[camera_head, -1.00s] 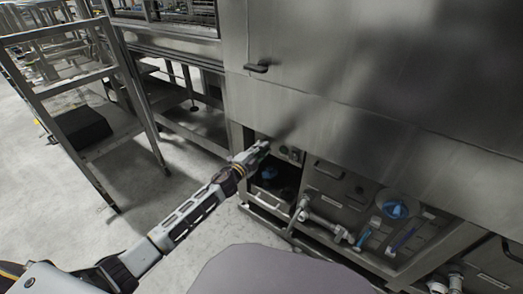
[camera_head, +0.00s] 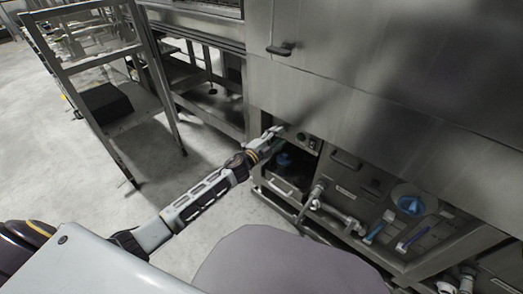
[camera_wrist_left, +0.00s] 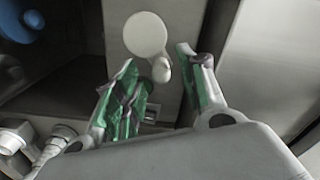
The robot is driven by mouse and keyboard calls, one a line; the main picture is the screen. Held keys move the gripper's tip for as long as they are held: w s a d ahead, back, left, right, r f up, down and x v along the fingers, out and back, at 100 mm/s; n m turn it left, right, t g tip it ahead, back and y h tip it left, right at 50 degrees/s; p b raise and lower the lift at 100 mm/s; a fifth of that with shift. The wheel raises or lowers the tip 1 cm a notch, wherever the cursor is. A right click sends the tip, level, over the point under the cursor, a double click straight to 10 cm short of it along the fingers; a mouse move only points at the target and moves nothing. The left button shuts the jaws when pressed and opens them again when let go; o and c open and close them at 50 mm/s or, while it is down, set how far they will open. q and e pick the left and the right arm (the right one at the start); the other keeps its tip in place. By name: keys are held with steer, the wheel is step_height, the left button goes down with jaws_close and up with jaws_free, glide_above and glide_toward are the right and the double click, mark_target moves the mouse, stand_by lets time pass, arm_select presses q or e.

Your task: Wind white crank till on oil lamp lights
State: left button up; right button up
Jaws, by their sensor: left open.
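The white crank (camera_wrist_left: 146,36) shows in the left wrist view as a round pale disc with a small knob (camera_wrist_left: 161,70) below it, on a grey metal panel. My left gripper (camera_wrist_left: 156,62) is open, its green-padded fingers pointing at the panel. In this view the crank knob appears between the two fingers, with no clear contact. In the head view my left gripper (camera_head: 274,134) is at the washer's lower panel and covers the crank. I cannot make out the oil lamp or whether it is lit. My right gripper is not in view.
The steel washer (camera_head: 400,90) fills the upper right. A metal rack (camera_head: 150,100) stands at left. The floor between rack and washer is clear.

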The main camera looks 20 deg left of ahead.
arm_select(q)
steer(key=v, duration=1)
steer(key=shift+s, duration=0.2)
stand_by(0.3)
steer(key=shift+r, duration=0.1)
stand_by(0.6)
